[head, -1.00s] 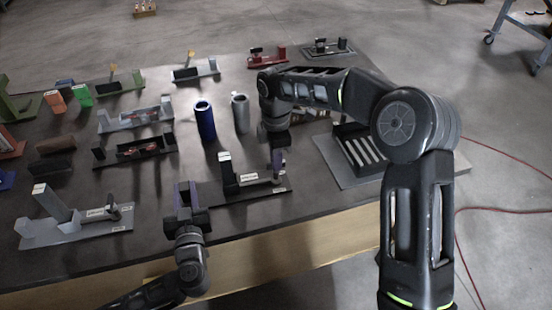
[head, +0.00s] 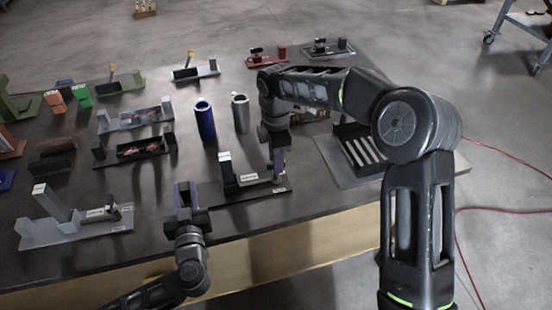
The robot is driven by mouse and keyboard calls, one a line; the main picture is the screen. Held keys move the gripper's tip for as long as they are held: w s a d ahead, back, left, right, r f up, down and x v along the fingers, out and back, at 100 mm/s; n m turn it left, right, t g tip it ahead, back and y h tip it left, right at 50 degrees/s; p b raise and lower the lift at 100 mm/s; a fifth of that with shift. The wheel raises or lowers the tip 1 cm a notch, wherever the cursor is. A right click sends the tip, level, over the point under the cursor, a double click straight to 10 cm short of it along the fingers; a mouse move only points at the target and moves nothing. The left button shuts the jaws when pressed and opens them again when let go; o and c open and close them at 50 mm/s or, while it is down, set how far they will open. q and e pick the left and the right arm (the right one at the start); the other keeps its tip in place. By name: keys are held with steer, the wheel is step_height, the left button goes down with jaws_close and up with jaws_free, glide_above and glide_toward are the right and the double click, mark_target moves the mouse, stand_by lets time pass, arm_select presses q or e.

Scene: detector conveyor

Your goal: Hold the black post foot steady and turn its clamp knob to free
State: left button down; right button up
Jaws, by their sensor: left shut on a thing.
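The black post foot (head: 228,176) stands near the front edge of the dark table, an upright block on a flat plate with a white label. My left gripper (head: 184,193) is at the left end of the foot, low at the table's front edge, and is shut on it; the contact itself is hard to see. My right gripper (head: 277,162) points down at the right end of the foot, where the clamp knob would sit. The knob is hidden behind its fingers, and I cannot tell whether they are open or shut.
A grey post foot (head: 75,229) stands to the left. A blue cylinder (head: 205,120) and a grey cylinder (head: 240,114) stand behind. A grey tray with slots (head: 345,177) lies right, partly behind my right arm. More coloured fixtures fill the table's left and back.

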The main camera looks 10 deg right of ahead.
step_height(320, 180, up, 12)
stand_by(0.5)
arm_select(q)
steer(key=c, duration=1)
jaws_free()
steer(key=shift+c, duration=0.2)
arm_select(e)
steer(key=shift+f, duration=0.1)
arm_select(q)
steer(key=s, duration=0.7)
steer(key=shift+s, duration=0.25)
steer(key=shift+d, duration=0.1)
arm_select(e)
steer(key=shift+w+a, duration=0.1)
